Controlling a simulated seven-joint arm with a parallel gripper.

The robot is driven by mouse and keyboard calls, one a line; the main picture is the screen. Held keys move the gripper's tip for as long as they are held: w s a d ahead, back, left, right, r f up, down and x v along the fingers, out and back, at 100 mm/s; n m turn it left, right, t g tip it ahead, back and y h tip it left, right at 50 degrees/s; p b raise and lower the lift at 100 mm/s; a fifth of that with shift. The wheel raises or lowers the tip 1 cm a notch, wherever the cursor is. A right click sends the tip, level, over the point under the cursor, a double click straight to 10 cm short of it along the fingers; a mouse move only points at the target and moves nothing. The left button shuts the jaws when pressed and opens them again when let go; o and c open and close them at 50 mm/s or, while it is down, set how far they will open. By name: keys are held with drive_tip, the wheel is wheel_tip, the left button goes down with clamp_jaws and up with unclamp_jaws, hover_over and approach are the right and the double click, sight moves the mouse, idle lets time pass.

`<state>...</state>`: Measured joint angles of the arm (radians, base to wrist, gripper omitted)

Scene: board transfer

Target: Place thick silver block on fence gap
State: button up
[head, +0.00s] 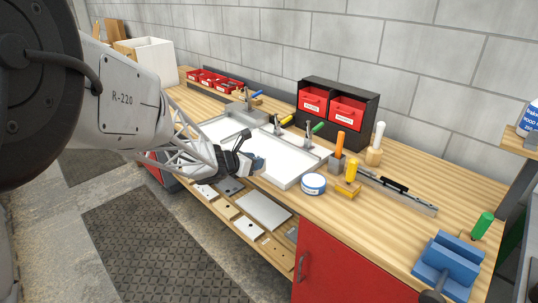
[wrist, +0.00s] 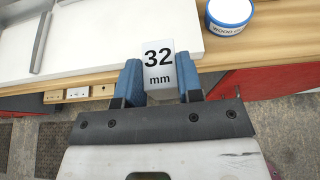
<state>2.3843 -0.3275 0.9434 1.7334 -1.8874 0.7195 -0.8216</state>
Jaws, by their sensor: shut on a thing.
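My gripper (head: 252,163) is at the front edge of the workbench, beside a white board area. In the wrist view, its blue fingers (wrist: 160,82) are shut on a pale silver block (wrist: 158,52) labelled "32 mm". The block's label faces the camera, and its lower end is between the fingers. In the head view, the block is small and partly hidden by the gripper. White panels with metal strips (head: 290,162) lie on the bench, and a grey strip (wrist: 40,42) crosses them in the wrist view. I cannot tell which edge is the fence gap.
A round white tin (head: 313,184) stands right of the panels. Toggle clamps (head: 307,134) rise behind them. Upright-handled tools (head: 350,178) and a metal rail (head: 400,195) are farther right. Black-framed red drawers (head: 330,110) stand behind. A lower shelf (head: 245,215) holds several plates.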

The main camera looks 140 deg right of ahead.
drive_tip(key=shift+s+a, duration=0.25)
drive_tip(key=shift+a, duration=0.25)
drive_tip(key=s+d, duration=0.3)
drive_tip(key=s, duration=0.1)
drive_tip(key=s+d+f, duration=0.1)
drive_tip(key=s+d, duration=0.2)
drive_tip(key=s, duration=0.1)
drive_tip(key=s+d, duration=0.3)
drive_tip(key=s, duration=0.2)
drive_tip(key=shift+s+d+f, duration=0.1)
drive_tip(key=shift+f, duration=0.05)
idle(0.5)
drive_tip(key=shift+f, duration=1.8)
drive_tip(key=shift+f, duration=0.1)
drive_tip(key=o, duration=1)
drive_tip(key=shift+o, duration=0.2)
